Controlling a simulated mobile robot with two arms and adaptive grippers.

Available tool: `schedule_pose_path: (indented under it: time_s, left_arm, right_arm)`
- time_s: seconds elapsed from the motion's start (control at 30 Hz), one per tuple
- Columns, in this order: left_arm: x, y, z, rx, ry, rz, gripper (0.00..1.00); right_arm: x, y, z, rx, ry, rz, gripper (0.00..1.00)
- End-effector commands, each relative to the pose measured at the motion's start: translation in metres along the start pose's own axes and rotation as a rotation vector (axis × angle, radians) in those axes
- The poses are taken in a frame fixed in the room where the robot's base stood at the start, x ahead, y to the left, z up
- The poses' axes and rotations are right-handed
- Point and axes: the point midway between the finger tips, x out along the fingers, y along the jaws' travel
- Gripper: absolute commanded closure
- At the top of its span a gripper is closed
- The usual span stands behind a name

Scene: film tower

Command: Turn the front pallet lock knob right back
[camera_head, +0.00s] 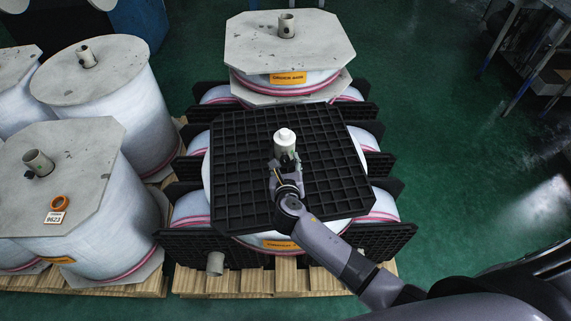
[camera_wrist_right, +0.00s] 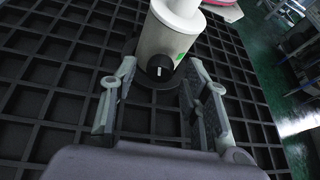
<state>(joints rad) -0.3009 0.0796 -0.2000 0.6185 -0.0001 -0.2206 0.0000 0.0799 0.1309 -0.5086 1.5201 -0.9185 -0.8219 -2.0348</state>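A white cylindrical lock post (camera_head: 285,142) with a rounded white cap stands upright in the middle of the black grid pallet (camera_head: 235,187). In the right wrist view, the post (camera_wrist_right: 165,35) carries a round black knob (camera_wrist_right: 160,67) with a short, roughly upright white mark and a green mark beside it. My right gripper (camera_head: 283,171) is at the near side of the post. In the wrist view its two fingers (camera_wrist_right: 160,75) are spread apart, one on each side of the knob, with gaps between. In the head view my gripper hides the knob. My left gripper is not in view.
Another roll with a grey octagonal top (camera_head: 290,57) stands behind the pallet. Several wrapped film rolls (camera_head: 112,95) stand on wooden pallets at left. The green floor (camera_head: 440,120) at right is mostly clear, with metal frames (camera_head: 530,60) at the far right.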

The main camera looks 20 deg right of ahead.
Motion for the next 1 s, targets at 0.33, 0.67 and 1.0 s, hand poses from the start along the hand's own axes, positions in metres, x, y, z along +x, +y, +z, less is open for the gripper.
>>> schedule_pose_path:
  time_s: [0.33,0.67,1.0]
  left_arm:
    - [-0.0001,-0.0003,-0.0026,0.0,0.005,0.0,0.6]
    - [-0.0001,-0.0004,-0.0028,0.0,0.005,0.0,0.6]
    - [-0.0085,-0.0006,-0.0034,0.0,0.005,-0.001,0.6]
  right_arm:
    - [-0.0004,0.0002,0.0,0.0,0.0,0.0,0.81]
    - [-0.0005,0.0004,-0.0001,0.0,0.0,0.001,1.0]
    - [-0.0014,0.001,0.0025,-0.038,0.002,-0.013,1.0]
